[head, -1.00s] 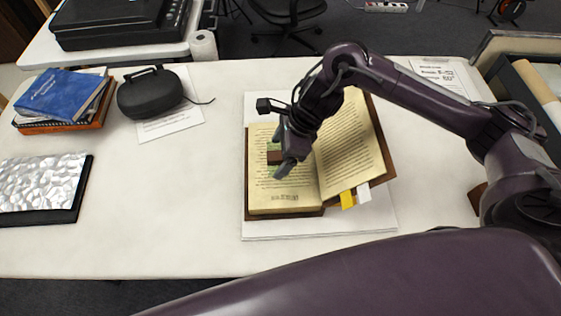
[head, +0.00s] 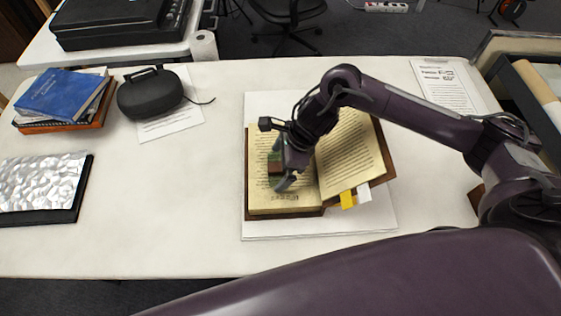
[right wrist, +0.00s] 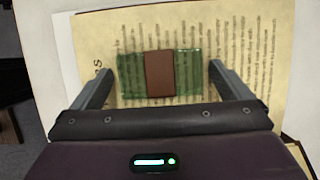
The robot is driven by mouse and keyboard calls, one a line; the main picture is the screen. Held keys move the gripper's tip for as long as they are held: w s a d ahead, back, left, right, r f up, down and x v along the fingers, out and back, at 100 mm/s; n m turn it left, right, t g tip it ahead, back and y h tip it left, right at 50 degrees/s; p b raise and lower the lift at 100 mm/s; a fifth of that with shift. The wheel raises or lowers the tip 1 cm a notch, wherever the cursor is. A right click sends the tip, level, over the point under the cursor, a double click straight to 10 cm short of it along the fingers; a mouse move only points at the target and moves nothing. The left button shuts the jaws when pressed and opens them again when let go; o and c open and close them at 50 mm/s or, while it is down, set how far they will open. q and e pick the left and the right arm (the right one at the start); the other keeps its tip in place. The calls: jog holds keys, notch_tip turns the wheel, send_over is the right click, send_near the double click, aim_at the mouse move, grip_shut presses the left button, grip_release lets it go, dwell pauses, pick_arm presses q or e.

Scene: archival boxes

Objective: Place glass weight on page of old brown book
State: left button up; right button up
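The glass weight (head: 275,168), green and clear with a brown band around its middle, lies on the left page of the open old brown book (head: 262,198). It also shows in the right wrist view (right wrist: 160,74), flat on the printed page. My right gripper (head: 281,160) is over the left page at the weight. In the right wrist view its fingers (right wrist: 162,68) are open, one on each side of the weight, with a narrow gap at each end. My left gripper is not in view.
The book lies on a white board (head: 320,228) on the white table (head: 180,225). Yellow and white tabs (head: 347,200) stick out below the right page. A black case (head: 150,95), stacked books (head: 62,96) and a silver-covered item (head: 42,185) stand at left. The table between them and the book is clear.

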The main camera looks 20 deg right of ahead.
jog(key=shift+r, duration=0.1)
jog(key=shift+r+p, duration=0.2)
jog(key=shift+p, duration=0.15)
jog(key=v, duration=1.1)
jog(key=shift+d+r+b, duration=0.25)
jog(key=shift+r+b, duration=0.05)
jog(key=shift+b, duration=0.15)
jog(key=shift+s, duration=0.1)
